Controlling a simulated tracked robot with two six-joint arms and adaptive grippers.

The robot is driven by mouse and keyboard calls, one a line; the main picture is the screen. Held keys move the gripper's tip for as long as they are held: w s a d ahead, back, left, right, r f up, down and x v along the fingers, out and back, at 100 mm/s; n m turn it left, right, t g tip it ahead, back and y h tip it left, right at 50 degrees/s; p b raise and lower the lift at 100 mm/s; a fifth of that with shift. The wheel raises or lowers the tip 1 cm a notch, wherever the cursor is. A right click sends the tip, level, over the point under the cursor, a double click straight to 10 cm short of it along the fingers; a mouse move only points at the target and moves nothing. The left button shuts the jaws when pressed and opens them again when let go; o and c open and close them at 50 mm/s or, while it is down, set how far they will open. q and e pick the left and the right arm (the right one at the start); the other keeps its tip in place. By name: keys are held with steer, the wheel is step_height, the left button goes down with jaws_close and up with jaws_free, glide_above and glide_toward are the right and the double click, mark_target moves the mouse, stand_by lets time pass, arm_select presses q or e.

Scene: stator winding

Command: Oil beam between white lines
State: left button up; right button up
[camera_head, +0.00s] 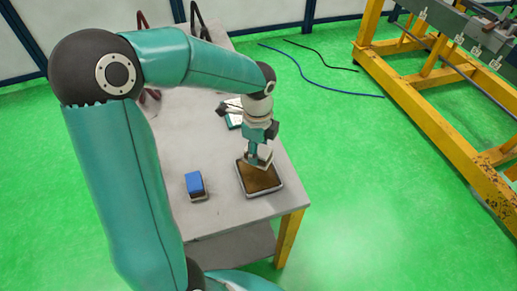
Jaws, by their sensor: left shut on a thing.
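My left gripper (260,148) points down over the right front part of the table. It is shut on a small pale block-like thing (262,159), mostly hidden by the fingers. The held thing is at the far edge of a shallow tray (241,182) with a dark brown inside; I cannot tell whether it touches. A grey beam (466,38) lies across a yellow frame at the upper right, well apart from my gripper. White lines on it cannot be made out. My right gripper is not in view.
A blue-topped block (195,184) lies on the grey table (225,215), left of the tray. A small pale and teal item (233,112) lies behind the gripper. Blue and black cables cross the green floor between the table and the yellow frame (415,105).

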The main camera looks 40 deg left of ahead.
mark_target(258, 173)
arm_select(q)
steer(key=shift+f+b, duration=2.4)
steer(key=shift+f, duration=0.55)
steer(key=shift+f+b, duration=0.3)
steer(key=shift+f, duration=0.2)
steer(key=shift+r, duration=0.1)
step_height(258, 173, up, 7)
steer(key=p, duration=0.6)
stand_by(0.6)
